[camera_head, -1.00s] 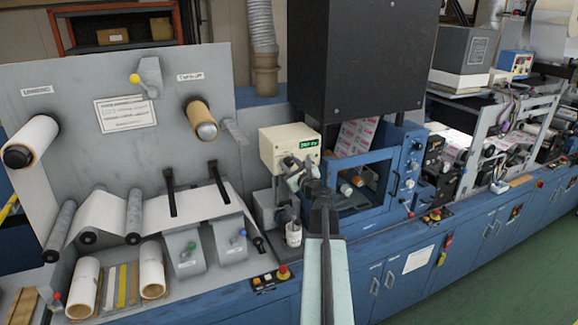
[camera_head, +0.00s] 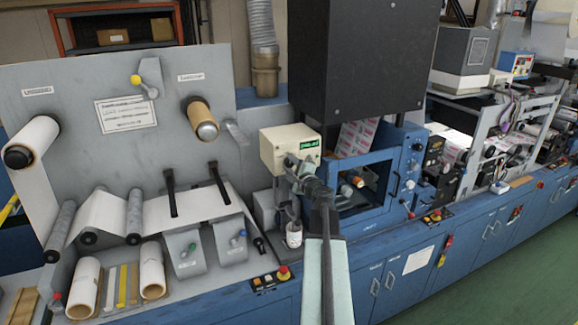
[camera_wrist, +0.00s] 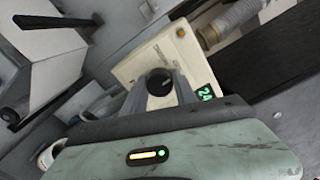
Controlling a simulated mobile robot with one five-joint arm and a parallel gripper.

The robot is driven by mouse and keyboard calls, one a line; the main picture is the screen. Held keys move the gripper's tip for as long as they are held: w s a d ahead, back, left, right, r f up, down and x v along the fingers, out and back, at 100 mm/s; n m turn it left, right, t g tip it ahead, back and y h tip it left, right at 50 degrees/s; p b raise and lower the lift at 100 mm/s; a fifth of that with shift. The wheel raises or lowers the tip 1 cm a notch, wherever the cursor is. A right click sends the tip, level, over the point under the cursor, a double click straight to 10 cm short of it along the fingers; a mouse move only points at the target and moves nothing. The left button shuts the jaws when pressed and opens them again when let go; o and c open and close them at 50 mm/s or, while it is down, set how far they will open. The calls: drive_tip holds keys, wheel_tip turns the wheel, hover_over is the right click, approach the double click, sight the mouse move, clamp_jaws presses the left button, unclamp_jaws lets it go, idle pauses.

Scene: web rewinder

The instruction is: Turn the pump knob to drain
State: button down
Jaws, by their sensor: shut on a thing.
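The pump is a cream box (camera_head: 289,142) with a green lit display, standing left of the blue press frame in the head view. Its front also shows in the wrist view (camera_wrist: 150,62), tilted, with a round black knob (camera_wrist: 160,82) on it. My gripper (camera_head: 297,168) is at the front of the box in the head view and hides the knob there. In the wrist view the fingers of my gripper (camera_wrist: 160,92) lie on both sides of the knob and are shut on it. The knob's pointer mark and any labels are too small to read.
A white cup (camera_head: 294,234) stands below the box, close under my arm. The blue press frame (camera_head: 405,165) is close on the right. A grey panel with rolls (camera_head: 120,115) is on the left, and a red stop button (camera_head: 284,272) is on the front edge.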

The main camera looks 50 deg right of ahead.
drive_tip(key=n, duration=0.4)
drive_tip(key=shift+r+n, duration=0.1)
drive_tip(key=shift+n, duration=0.2)
drive_tip(key=shift+w+n, duration=0.1)
drive_tip(key=shift+n, duration=1.5)
drive_tip(key=c, duration=1)
unclamp_jaws()
